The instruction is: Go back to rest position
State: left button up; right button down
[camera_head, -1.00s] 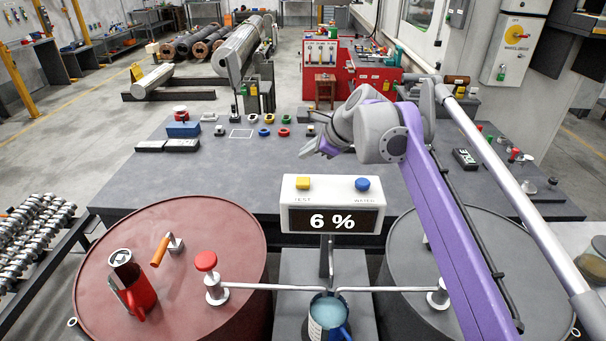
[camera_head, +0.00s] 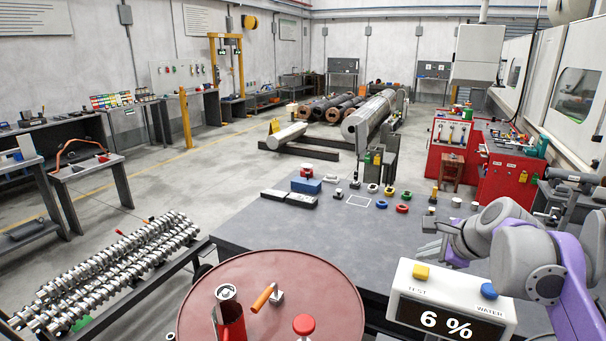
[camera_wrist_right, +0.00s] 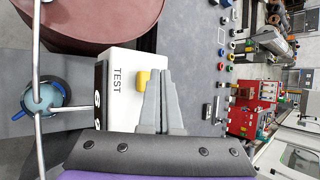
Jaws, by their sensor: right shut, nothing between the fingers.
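My right gripper (camera_head: 434,240) is over the grey table, behind the white meter box (camera_head: 454,299), in the head view. Its fingers are shut and empty. In the right wrist view, the shut fingers (camera_wrist_right: 165,102) partly cover the meter box (camera_wrist_right: 125,93) from that camera. The box has a yellow TEST button (camera_head: 421,272) and a blue WATER button (camera_head: 488,291), and its display reads 6 %. My left gripper is not in view.
The red barrel (camera_head: 268,285) stands in front of the grey table (camera_head: 260,231), with a red-topped knob and an orange-handled lever on it. Small coloured parts lie on the table.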

jog(key=s+a+f+n+g, duration=0.1)
jog(key=s+a+f+n, duration=0.3)
jog(key=s+f+n, duration=0.3)
jog(key=s+a+f+n+g+h, duration=0.1)
jog(key=s+a+f+n, duration=0.4)
jog(key=s+f+n, duration=0.3)
jog(key=s+a+f+n+g, duration=0.1)
jog(key=s+a+f+n, duration=0.3)
jog(key=s+f+n, duration=0.3)
jog(key=s+f, duration=0.3)
jog(key=f, duration=0.1)
jog(key=shift+s+a+n+h, duration=0.25)
jog(key=shift+s+n+h, duration=0.05)
jog(key=shift+s+n, duration=0.1)
jog(key=shift+f, duration=0.1)
